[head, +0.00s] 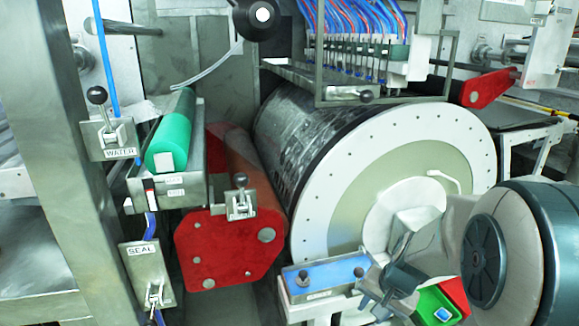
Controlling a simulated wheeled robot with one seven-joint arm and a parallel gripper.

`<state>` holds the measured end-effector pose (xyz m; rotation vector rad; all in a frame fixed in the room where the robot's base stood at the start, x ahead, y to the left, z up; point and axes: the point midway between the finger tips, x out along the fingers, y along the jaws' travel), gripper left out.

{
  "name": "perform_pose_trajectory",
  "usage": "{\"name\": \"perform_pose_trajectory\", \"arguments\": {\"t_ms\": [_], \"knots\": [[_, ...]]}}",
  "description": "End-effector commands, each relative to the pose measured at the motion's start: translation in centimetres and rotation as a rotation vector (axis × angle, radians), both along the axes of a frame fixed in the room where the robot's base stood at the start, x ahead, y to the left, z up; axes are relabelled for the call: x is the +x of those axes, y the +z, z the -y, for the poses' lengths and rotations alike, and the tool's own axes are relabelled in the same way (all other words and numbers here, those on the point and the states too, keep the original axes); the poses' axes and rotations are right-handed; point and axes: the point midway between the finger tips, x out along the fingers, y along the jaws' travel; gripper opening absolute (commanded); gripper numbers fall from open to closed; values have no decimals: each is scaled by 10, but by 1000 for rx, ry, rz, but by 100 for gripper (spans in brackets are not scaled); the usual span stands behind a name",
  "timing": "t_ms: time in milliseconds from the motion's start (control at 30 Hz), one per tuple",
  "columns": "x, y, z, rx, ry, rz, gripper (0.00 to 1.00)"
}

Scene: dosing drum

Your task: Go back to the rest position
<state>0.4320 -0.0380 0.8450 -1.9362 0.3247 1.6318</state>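My gripper (370,288) is at the lower right of the head view, at the end of my arm. It is small and partly hidden by my own wrist, so I cannot tell whether its fingers are open or shut. I see nothing clearly held in it. It appears beside the right end of a blue-topped box (322,277) and in front of the white-rimmed drum (312,215). I cannot tell whether it touches the box. A green and red control box (436,303) with a light button shows just right of the gripper.
A red bracket (215,255) with a lever stands left of the drum. A green roller (172,135) lies on a metal tray beside the WATER lever (97,96). The SEAL lever (154,292) is at lower left. Tubes and a metal frame (345,85) hang above the drum.

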Motion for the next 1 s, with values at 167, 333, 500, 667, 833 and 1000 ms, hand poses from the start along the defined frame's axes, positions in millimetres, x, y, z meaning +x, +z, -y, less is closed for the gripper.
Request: {"name": "perform_pose_trajectory", "arguments": {"t_ms": [167, 333, 500, 667, 833, 1000], "knots": [[-42, 78, -26, -72, 198, 36, 33], [-84, 130, -38, -165, 364, 58, 33], [-118, 162, -41, -255, 480, 70, 33], [-134, 174, -39, -303, 533, 73, 33], [-137, 176, -39, -312, 541, 73, 33], [-137, 176, -39, -312, 541, 73, 33]]}}
